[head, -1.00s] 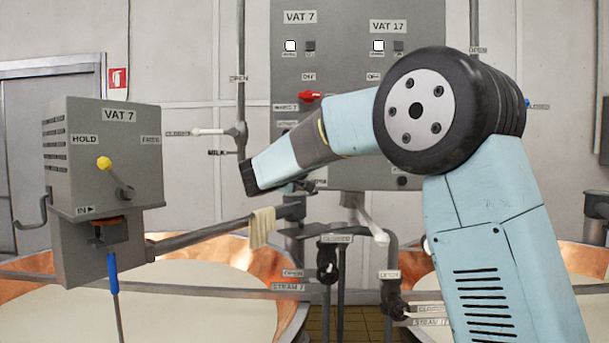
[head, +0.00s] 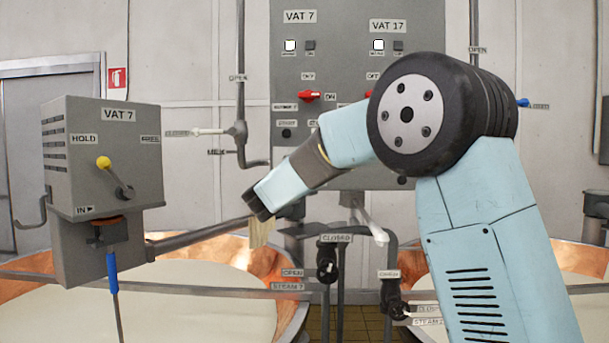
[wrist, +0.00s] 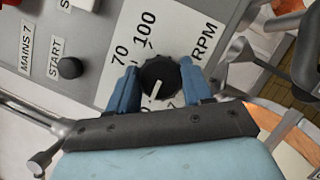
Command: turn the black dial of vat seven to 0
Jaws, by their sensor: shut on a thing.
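In the wrist view, the black dial (wrist: 160,76) is a ribbed round knob on a grey panel with a white RPM scale plate (wrist: 207,42). My gripper (wrist: 159,82) has its two blue fingers on either side of the dial and is shut on it. The dial's white line points down and slightly left in this view, towards markings mostly hidden by my gripper. The 70 and 100 labels show above it. In the head view, the panel marked VAT 7 (head: 299,17) stands at the back, and my wrist hides the dial and my fingers.
A MAINS 7 label and START button (wrist: 70,67) lie left of the dial in the wrist view. In the head view, a red switch (head: 309,96) is above my wrist. A box with a yellow-knobbed lever (head: 104,163), a hanging cloth (head: 262,233) and pipes are nearby.

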